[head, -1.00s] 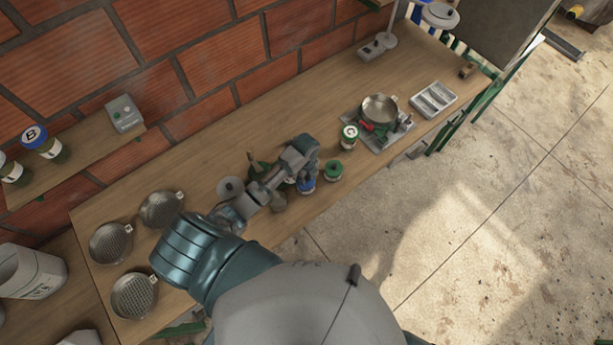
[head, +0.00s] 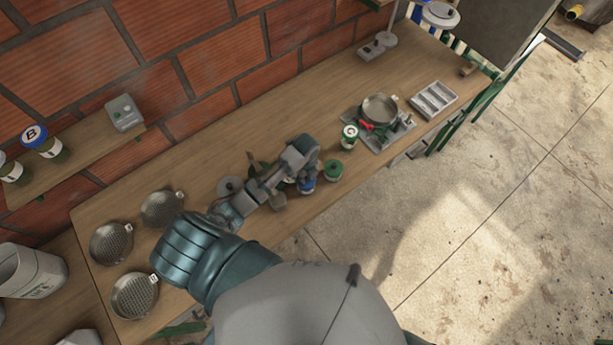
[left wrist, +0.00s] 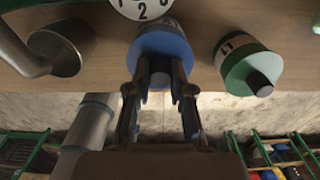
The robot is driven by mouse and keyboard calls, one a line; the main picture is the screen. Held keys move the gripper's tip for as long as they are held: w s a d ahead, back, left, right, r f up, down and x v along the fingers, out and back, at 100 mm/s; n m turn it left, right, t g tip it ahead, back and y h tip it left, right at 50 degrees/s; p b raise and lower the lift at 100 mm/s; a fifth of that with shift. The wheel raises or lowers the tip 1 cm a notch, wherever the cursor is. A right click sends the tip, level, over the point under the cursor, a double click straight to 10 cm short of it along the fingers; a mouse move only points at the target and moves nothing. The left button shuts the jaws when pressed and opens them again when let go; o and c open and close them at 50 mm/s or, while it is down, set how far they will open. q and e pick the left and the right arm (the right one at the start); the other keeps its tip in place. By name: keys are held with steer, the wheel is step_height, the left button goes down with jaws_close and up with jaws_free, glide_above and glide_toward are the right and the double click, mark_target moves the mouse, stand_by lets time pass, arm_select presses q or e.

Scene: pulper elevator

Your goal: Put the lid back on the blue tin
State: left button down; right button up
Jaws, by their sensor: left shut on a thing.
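My left gripper (left wrist: 160,82) is shut on the small grey knob of the blue lid (left wrist: 162,45). The blue lid also shows in the head view (head: 307,187), partly hidden by my left gripper (head: 303,172). Behind the lid in the left wrist view, a strip of the blue tin's labelled body (left wrist: 178,27) seems to show. I cannot tell whether the lid is seated on it or held just apart. My right gripper is not in view.
A green-lidded tin (head: 333,169) stands close to the right of my gripper. Another tin (head: 349,137), a pan (head: 379,109) and a grey tray (head: 433,99) stand farther right. Several round sieves (head: 111,243) lie at the left. The bench middle (head: 250,130) is clear.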

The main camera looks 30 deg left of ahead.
arm_select(q)
steer(key=shift+c, duration=2.4)
jaws_free()
steer(key=shift+r, duration=0.1)
steer(key=shift+r, duration=3.45)
jaws_close()
steer(key=shift+f, duration=0.25)
